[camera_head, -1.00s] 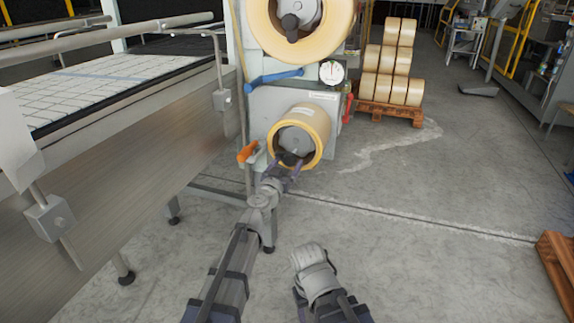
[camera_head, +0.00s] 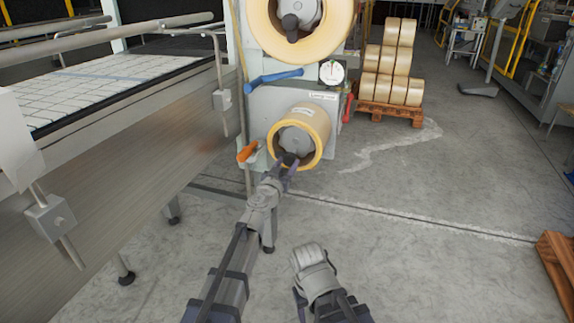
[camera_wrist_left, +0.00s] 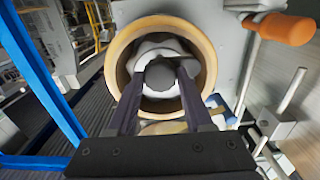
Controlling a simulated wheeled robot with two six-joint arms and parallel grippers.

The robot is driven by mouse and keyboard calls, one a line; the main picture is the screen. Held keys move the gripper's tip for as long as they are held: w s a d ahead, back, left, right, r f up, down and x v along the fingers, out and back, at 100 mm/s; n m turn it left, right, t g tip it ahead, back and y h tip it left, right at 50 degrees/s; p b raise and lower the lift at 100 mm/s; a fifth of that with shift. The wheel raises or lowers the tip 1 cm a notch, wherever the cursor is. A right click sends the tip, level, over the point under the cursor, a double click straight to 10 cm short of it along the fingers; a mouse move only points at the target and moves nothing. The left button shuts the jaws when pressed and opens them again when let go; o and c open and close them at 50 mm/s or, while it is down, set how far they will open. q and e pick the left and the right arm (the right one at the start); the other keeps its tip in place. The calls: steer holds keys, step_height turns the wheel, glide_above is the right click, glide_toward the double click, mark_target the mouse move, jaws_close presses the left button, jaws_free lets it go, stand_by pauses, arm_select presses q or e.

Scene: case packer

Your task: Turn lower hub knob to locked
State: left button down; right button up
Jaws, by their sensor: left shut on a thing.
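The lower hub (camera_head: 294,142) is a grey disc inside a tan tape roll (camera_head: 315,124) on the machine's front. Its dark knob (camera_head: 289,159) sticks out at the hub's lower part. My left gripper (camera_head: 284,167) reaches the knob from below and is shut on it. In the left wrist view the two dark fingers (camera_wrist_left: 160,92) stand on either side of the round grey knob (camera_wrist_left: 161,76), inside the roll's ring. The knob's lock marking cannot be read.
An upper tape roll with its own dark knob (camera_head: 290,22) sits above. A blue handle (camera_head: 273,80), an orange handle (camera_head: 247,151) and a dial gauge (camera_head: 332,73) are close by. A conveyor (camera_head: 130,165) stands at left.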

arm_select(q)
steer(key=shift+n, duration=0.3)
steer(key=n, duration=1.7)
steer(key=shift+n, duration=0.3)
stand_by(0.5)
steer(key=shift+c, duration=1.5)
jaws_free()
steer(key=shift+s, duration=0.1)
